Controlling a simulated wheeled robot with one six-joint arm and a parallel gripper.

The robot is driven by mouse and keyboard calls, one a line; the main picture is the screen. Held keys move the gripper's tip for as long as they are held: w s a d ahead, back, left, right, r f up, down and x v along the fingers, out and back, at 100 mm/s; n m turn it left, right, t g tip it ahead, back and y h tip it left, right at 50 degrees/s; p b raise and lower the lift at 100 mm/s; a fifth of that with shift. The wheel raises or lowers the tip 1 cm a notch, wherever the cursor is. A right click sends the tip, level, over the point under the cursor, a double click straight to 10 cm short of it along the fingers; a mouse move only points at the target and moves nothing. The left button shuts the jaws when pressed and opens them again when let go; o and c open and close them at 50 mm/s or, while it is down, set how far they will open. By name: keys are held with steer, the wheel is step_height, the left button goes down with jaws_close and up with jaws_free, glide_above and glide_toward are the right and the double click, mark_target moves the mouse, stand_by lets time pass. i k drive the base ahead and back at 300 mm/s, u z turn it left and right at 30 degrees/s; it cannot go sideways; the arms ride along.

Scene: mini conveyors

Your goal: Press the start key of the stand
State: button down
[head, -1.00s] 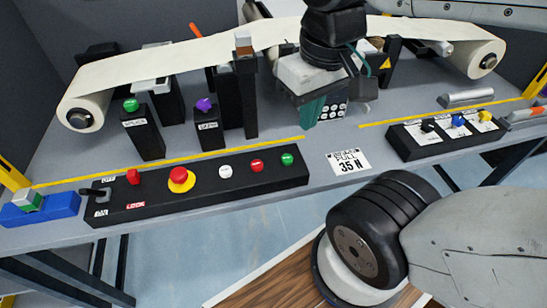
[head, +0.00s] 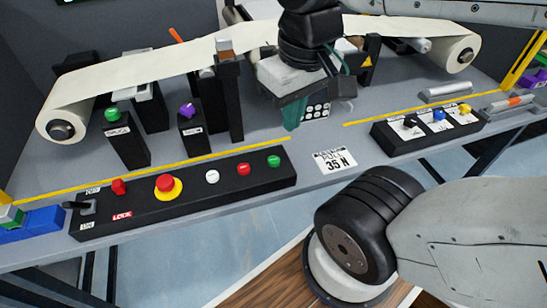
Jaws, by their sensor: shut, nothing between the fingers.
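The stand's front panel (head: 140,210) is a long black box along the table's near edge. It carries a black lever (head: 82,206), a red key (head: 118,186), a red mushroom button on a yellow ring (head: 166,186), a white key (head: 212,176), a second red key (head: 243,169) and a green key (head: 273,161) at the right end. I cannot read a start label on any of them. My gripper (head: 291,118), with teal fingers, is shut and empty. In the picture it sits above and slightly right of the green key, apart from it.
Behind the panel stand posts with a green knob (head: 112,114) and a purple knob (head: 187,110). A cream web (head: 150,66) runs between two rolls. A switch box (head: 428,128) lies at right. A 35 N label (head: 335,160) lies on the table. The space between the label and box is clear.

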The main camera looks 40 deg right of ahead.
mark_target(274, 161)
steer(key=z, duration=0.8)
steer(key=k, duration=1.1)
steer(key=u, duration=1.2)
steer(key=i, duration=0.5)
